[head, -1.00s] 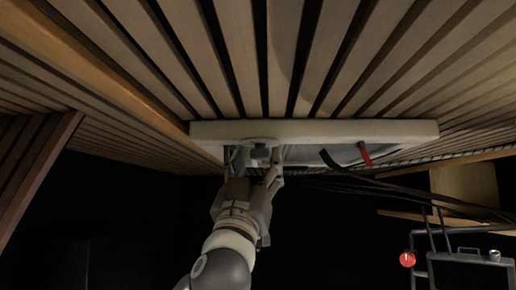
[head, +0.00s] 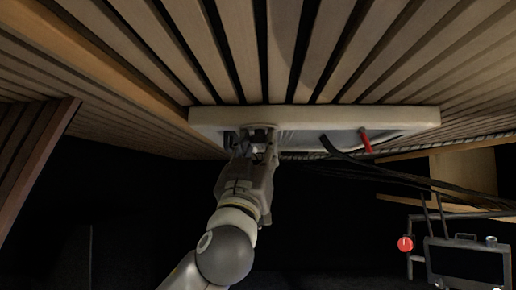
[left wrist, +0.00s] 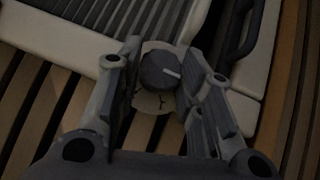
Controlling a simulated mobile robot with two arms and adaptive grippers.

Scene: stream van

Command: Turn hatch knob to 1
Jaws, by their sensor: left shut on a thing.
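The hatch knob (left wrist: 158,70) is a dark round knob with a light pointer line, on a pale round plate (left wrist: 155,101) with dark marks, in the left wrist view. The pointer line points to the right in that picture. My left gripper (left wrist: 160,80) has its fingers on both sides of the knob and is shut on it. In the head view my left gripper (head: 255,145) reaches up to the left part of the white hatch frame (head: 330,116) in the ceiling and hides the knob there. My right gripper is in neither view.
A red handle (head: 366,141) and a black strap (head: 330,147) hang from the hatch's right part. Wooden slats (head: 238,50) cover the ceiling. A metal rack with a screen (head: 468,262) and a red round thing (head: 405,244) stand lower right. Dark space lies below the hatch.

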